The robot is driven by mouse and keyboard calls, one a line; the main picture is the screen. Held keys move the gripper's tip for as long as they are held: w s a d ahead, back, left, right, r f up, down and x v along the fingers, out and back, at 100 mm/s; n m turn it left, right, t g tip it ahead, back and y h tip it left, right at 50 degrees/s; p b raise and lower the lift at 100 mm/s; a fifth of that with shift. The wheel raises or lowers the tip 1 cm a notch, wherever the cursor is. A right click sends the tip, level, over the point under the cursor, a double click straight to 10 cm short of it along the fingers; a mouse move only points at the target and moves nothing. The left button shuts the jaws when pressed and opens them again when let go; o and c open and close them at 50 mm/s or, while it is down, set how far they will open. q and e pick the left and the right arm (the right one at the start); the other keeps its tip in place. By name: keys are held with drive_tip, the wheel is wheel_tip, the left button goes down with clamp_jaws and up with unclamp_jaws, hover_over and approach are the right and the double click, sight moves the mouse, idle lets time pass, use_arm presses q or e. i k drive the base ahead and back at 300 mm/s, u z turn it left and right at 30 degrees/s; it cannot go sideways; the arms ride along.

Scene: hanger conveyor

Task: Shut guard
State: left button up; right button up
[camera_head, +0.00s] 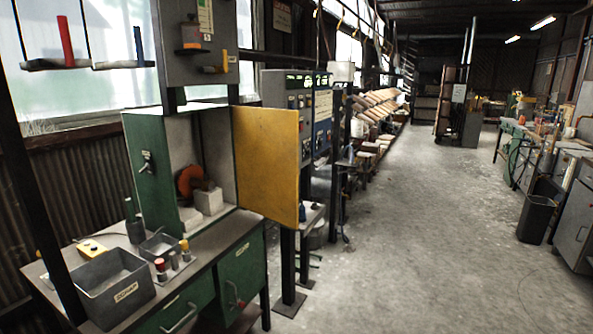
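The guard is a yellow door panel (267,160) in the head view, left of centre. It stands swung open to the right of a green cabinet (148,175), hinged near the cabinet's right front edge. The cabinet's front is open, and inside show a reddish-brown wheel (189,180) and a pale grey block (209,201). A small dark handle (147,162) is on the cabinet's green left face. Neither of my grippers shows in the head view.
A green workbench (200,300) carries the cabinet, a grey bin (108,285), a small grey tray (159,246) and several small capped cylinders. Hanging trays (55,64) with red and blue cylinders are at upper left. Posts stand right of the door.

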sight(266, 140)
drive_tip(key=z, duration=0.85)
drive_tip(key=k, duration=1.15)
drive_tip(key=z, duration=0.8)
drive_tip(key=i, duration=1.05)
drive_tip(key=u, duration=0.4)
drive_tip(key=i, duration=2.35)
drive_tip(key=u, duration=1.15)
drive_tip(key=i, duration=1.25)
drive_tip(key=u, duration=1.65)
drive_tip(key=i, duration=0.75)
drive_tip(key=u, duration=0.35)
drive_tip(key=k, duration=0.25)
drive_tip(key=u, duration=0.05)
